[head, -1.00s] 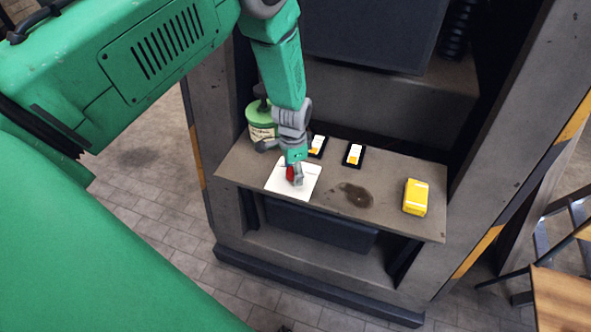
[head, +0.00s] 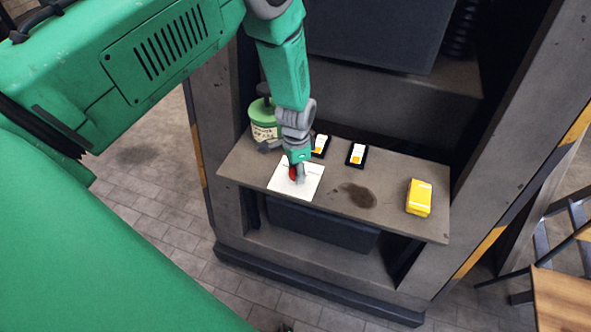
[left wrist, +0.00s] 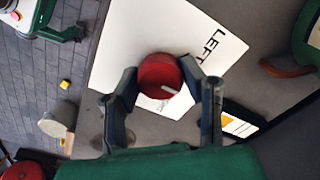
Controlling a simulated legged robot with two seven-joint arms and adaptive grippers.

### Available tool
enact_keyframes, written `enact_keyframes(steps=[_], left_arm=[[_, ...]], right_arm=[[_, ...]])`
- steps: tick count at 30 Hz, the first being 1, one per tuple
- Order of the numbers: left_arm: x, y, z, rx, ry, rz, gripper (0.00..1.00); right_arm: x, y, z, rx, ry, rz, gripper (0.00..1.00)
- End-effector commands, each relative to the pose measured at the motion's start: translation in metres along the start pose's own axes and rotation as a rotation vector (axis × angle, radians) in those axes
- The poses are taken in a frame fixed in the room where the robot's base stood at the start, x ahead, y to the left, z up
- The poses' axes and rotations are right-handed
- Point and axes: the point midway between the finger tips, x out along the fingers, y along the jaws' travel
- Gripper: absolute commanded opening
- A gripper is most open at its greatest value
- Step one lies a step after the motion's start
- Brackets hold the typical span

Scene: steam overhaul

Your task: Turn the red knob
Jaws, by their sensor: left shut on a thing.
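The red knob (left wrist: 160,76) sits on a white plate (left wrist: 122,42) that bears the letters "LEFT" in the left wrist view. A pale pointer line shows on the knob's face. In the head view the white plate (head: 310,187) lies on the grey shelf, and the red knob (head: 292,174) is partly hidden by my gripper. My left gripper (left wrist: 162,88) is shut on the red knob, with one finger on each side of it. It also shows in the head view (head: 296,178), reaching down from above. My right gripper is not in view.
On the shelf (head: 400,226) stand a green canister (head: 263,126) behind my gripper, two dark-framed white-and-orange switches (head: 320,145) (head: 357,154) and a yellow box (head: 419,198) at the right. A dark stain (head: 358,195) marks the shelf. A wooden table (head: 562,298) is at lower right.

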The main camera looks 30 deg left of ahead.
Motion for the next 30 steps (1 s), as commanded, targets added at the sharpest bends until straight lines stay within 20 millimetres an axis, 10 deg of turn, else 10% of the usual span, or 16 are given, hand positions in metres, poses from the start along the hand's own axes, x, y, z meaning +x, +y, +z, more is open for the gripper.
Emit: enact_keyframes(steps=[30], left_arm=[[-0.001, -0.006, -0.001, -0.648, 0.009, -0.009, 0.07]], right_arm=[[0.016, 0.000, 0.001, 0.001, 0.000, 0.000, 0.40]])
